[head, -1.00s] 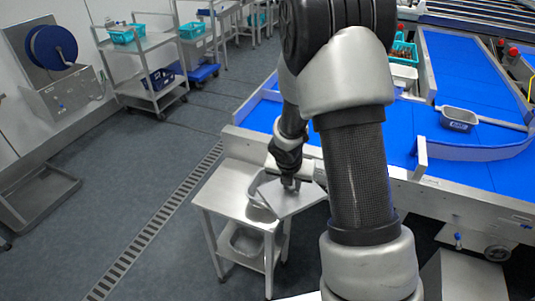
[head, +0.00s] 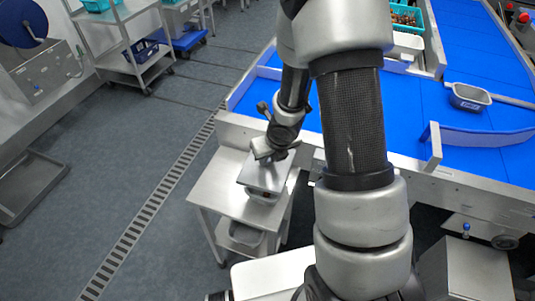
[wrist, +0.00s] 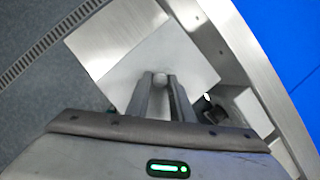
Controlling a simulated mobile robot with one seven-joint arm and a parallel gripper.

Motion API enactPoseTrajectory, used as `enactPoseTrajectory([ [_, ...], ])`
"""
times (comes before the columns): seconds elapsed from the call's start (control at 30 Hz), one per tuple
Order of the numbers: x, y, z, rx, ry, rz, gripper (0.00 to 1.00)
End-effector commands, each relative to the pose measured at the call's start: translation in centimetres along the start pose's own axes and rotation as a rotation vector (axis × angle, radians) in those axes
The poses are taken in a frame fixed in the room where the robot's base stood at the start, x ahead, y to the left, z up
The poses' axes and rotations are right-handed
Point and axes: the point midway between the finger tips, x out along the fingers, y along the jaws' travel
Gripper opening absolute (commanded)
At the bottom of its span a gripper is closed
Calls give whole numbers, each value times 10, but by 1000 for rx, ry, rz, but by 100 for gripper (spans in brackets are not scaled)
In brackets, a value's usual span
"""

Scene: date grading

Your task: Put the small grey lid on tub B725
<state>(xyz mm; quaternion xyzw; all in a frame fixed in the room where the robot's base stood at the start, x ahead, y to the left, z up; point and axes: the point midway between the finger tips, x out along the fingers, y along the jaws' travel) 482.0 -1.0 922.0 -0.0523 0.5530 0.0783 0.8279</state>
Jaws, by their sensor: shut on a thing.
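My gripper (head: 268,157) is shut on the small grey lid (head: 262,176), a flat square plate. A grey tub (head: 262,198) stands on the small steel table, directly under the lid in the head view. The lid hides most of its opening, and I cannot tell whether the two touch. The tub's front carries a small mark, too small to read as B725. In the wrist view the fingers (wrist: 161,80) grip the lid (wrist: 178,58) at its middle, and the lid hides the tub.
The steel table (head: 225,187) has bare top to the left of the tub. Another grey tub (head: 245,234) sits on its lower shelf. A labelled grey tub (head: 468,97) stands on the blue belt (head: 400,117). The conveyor's metal edge runs close behind the table.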

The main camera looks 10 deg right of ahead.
Motion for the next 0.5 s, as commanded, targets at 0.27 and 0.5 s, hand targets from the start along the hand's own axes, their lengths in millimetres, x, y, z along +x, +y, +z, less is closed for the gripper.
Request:
enactPoseTrajectory([
  [0.27, 26, 0, -10, 1, 0, 0, 0],
  [0.5, 47, 0, -19, 0, 0, 0, 0],
])
